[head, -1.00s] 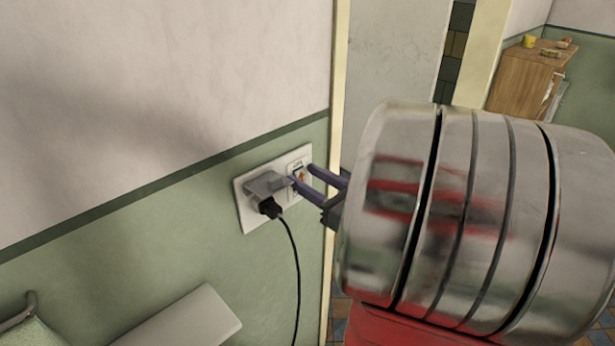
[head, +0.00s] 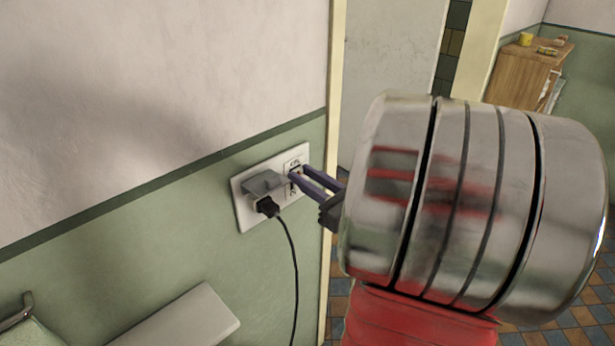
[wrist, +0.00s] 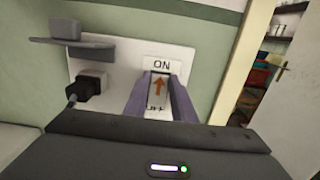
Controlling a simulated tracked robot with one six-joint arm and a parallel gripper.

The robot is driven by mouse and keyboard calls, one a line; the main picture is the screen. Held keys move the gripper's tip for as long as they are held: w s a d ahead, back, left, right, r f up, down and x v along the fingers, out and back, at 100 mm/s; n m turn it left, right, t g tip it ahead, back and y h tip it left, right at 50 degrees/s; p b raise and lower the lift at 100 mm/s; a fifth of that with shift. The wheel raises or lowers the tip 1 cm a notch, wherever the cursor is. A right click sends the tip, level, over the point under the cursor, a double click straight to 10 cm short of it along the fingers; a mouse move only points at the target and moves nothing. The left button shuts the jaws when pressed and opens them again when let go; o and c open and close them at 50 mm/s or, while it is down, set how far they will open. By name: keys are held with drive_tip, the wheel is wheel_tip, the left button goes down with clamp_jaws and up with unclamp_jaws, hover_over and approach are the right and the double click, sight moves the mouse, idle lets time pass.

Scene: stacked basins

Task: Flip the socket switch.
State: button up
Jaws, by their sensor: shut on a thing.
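The socket switch (wrist: 159,92), with an orange up arrow, is on a white wall plate (head: 244,214), under a printed "ON" label in the wrist view. My gripper (head: 298,172) reaches the plate from the right. In the wrist view its two purple fingers (wrist: 162,80) lie on either side of the switch, shut on it. In the head view most of the switch is hidden behind the fingers.
A black plug (head: 268,206) with a hanging cord sits in the plate's left half, below a small grey ledge (head: 262,182). A door frame (head: 333,100) stands close to the right of the plate. A white ledge (head: 190,322) juts out at lower left.

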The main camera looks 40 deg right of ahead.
drive_tip(key=shift+s+f+t, duration=0.1)
drive_tip(key=shift+f+t, duration=0.15)
drive_tip(key=shift+t, duration=0.5)
drive_tip(key=shift+s+f+t, duration=0.1)
drive_tip(key=shift+f+t, duration=0.1)
drive_tip(key=shift+t, duration=0.55)
drive_tip(key=shift+s+f+t, duration=0.1)
drive_tip(key=shift+f+t, duration=0.1)
drive_tip(key=shift+t, duration=0.6)
drive_tip(key=o, duration=1.1)
drive_tip(key=shift+c, duration=0.2)
drive_tip(key=shift+s, duration=0.1)
